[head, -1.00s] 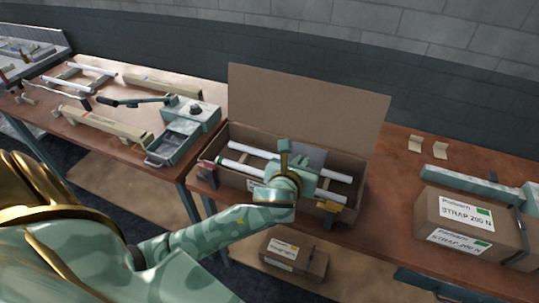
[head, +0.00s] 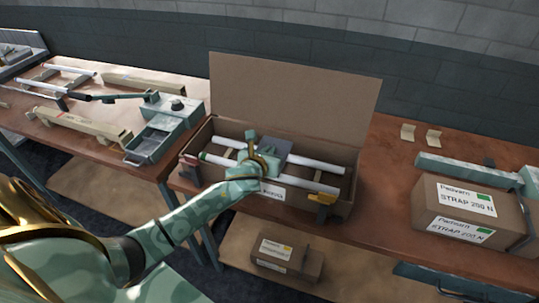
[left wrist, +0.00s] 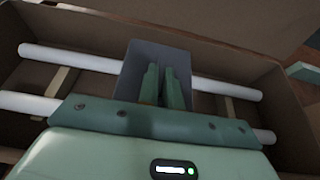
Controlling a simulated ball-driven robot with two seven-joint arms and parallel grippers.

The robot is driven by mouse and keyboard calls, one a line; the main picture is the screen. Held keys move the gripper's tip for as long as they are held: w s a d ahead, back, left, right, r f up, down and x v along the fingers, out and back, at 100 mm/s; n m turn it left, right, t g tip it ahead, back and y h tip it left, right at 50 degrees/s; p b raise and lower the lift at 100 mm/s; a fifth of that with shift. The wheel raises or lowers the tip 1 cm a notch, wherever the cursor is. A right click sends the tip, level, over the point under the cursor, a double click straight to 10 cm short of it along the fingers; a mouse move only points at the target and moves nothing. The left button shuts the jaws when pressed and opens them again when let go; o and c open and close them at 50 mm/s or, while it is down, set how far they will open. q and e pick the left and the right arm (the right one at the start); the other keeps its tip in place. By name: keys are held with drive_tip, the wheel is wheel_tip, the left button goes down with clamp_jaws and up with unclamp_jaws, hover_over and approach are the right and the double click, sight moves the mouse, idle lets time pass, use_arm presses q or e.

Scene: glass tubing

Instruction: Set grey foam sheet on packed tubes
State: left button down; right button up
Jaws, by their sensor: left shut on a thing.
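The grey foam sheet (head: 275,148) is in my left gripper (head: 259,163), over the middle of the open cardboard box (head: 340,208). In the left wrist view, the left gripper (left wrist: 164,85) has its two fingers close together against the sheet (left wrist: 140,58). White packed tubes lie lengthwise in the box: a back tube (head: 318,164) and a front tube (head: 290,182). The sheet hides the middle of the back tube (left wrist: 70,57) in the wrist view. Whether the sheet touches the tubes cannot be told. My right gripper is out of view.
The box's lid (head: 295,105) stands up at the back. A yellow-and-dark fitting (head: 322,198) sits at the box's front right. A labelled strap carton (head: 465,212) stands to the right. A green device with a tray (head: 165,125) is on the left bench.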

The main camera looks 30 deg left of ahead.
use_arm(q)
drive_tip(key=shift+r, duration=0.1)
drive_tip(key=shift+s+f, duration=0.15)
drive_tip(key=shift+f, duration=0.5)
drive_tip(key=c, duration=1.6)
unclamp_jaws()
drive_tip(key=shift+s+d+f, duration=0.1)
drive_tip(key=shift+f, duration=0.15)
drive_tip(key=shift+r, duration=0.2)
drive_tip(key=shift+w+r+p+v, duration=0.15)
drive_tip(key=shift+p+v, duration=0.45)
drive_tip(key=shift+v, duration=1.45)
drive_tip(key=shift+r+p+v, duration=0.25)
drive_tip(key=shift+p+v, duration=0.3)
drive_tip(key=shift+v, duration=1.45)
drive_tip(key=shift+w+r+p+v, duration=0.15)
drive_tip(key=shift+p+v, duration=0.45)
drive_tip(key=shift+v, duration=1.45)
